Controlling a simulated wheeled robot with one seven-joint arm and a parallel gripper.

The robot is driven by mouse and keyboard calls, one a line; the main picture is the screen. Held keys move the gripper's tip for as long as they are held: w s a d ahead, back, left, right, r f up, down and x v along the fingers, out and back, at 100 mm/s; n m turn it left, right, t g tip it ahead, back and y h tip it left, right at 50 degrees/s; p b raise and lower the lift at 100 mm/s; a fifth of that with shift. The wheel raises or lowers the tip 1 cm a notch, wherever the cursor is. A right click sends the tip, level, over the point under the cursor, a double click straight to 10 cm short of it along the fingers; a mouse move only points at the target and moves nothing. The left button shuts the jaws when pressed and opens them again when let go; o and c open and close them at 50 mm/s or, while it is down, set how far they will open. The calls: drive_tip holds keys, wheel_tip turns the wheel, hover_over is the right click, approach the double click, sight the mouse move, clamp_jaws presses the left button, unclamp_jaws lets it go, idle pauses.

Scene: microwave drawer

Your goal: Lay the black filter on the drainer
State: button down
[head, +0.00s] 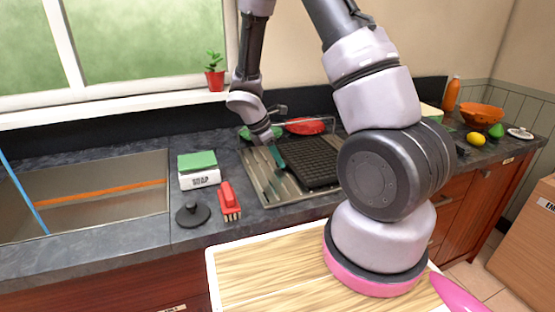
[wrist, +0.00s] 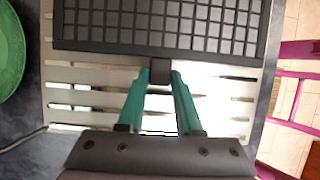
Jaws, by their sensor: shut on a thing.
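The black filter (head: 314,162) is a dark rectangular grid. In the head view it lies flat over the right part of the slatted metal drainer (head: 262,186). In the wrist view the filter (wrist: 160,45) spans the top of the picture, with drainer slats (wrist: 90,98) showing below it. My gripper (head: 278,157) has teal fingers and is at the filter's left edge. In the wrist view my gripper (wrist: 160,76) is shut on the small dark tab of the filter. I cannot tell whether the filter rests fully on the drainer or sits slightly above it.
A red plate (head: 305,127) and a green plate (head: 248,133) stand behind the drainer. Left of it are a soap box with a green sponge (head: 198,169), a red brush (head: 229,201), a black stopper (head: 192,213) and the sink (head: 85,195).

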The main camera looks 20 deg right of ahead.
drive_tip(key=shift+f, duration=0.15)
drive_tip(key=c, duration=0.6)
unclamp_jaws()
drive_tip(key=v, duration=1.2)
drive_tip(key=s+d+r+m+t+y, duration=0.1)
drive_tip(key=s+r+m+t+y, duration=0.1)
drive_tip(key=s+r+m, duration=0.4)
drive_tip(key=s+d+r+m+t+y, duration=0.2)
drive_tip(key=s+r+m, duration=0.3)
drive_tip(key=r+m, duration=0.4)
drive_tip(key=s+d+r+m+t+y, duration=0.2)
drive_tip(key=s+r+m, duration=0.4)
drive_tip(key=r, duration=0.3)
drive_tip(key=shift+s+r+m+t+y, duration=0.3)
drive_tip(key=shift+m+t+y, duration=0.15)
drive_tip(key=shift+m, duration=0.35)
